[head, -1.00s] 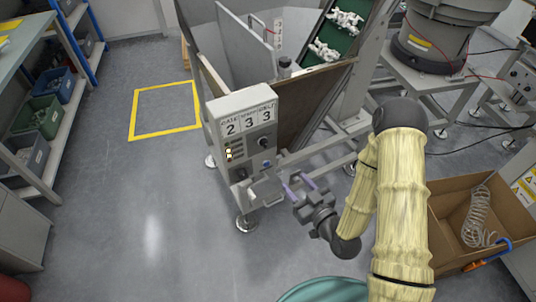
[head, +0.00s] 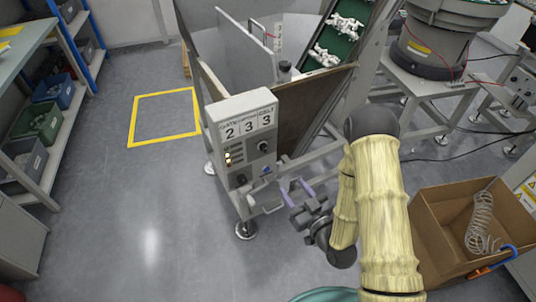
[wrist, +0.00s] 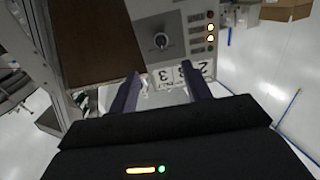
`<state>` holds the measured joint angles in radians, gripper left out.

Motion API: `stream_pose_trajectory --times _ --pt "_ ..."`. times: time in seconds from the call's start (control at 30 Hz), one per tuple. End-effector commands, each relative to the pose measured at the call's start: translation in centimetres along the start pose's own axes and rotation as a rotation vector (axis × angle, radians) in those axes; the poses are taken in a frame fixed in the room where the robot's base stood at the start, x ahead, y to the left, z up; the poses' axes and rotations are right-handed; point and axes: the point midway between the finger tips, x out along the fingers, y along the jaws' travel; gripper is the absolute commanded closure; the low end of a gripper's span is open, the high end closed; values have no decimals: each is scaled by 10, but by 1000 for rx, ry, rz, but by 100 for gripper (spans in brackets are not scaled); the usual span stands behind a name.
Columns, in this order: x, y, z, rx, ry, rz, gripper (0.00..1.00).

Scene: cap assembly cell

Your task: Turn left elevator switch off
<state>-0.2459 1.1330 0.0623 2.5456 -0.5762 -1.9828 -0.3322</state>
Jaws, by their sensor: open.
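A grey control box (head: 243,143) stands on the hopper frame, with "2 3 3" on its top plate. On its front are a column of lit indicators (head: 229,158), a dark rotary knob (head: 263,146) and lower controls (head: 241,180). In the wrist view the box appears upside down, with the knob (wrist: 161,41) and lit lamps (wrist: 210,28). My gripper (head: 295,188) is open and empty, to the lower right of the box in the head view. In the wrist view its two purple fingers (wrist: 166,92) are apart near the number plate. Which control is the left elevator switch I cannot tell.
A hopper with a green conveyor (head: 337,45) stands behind the box. A cardboard box (head: 425,238) with a coiled hose is at right. A shelf with bins (head: 38,122) is at left. The floor by the yellow square (head: 134,120) is clear.

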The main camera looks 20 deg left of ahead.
Motion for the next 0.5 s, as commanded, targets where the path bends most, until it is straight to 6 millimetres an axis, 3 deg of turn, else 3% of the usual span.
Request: stream_pose_trajectory --times 0.33,0.5 --pt "17 -2 -6 -2 24 -1 51" --pt "50 -1 -11 0 26 1 51"
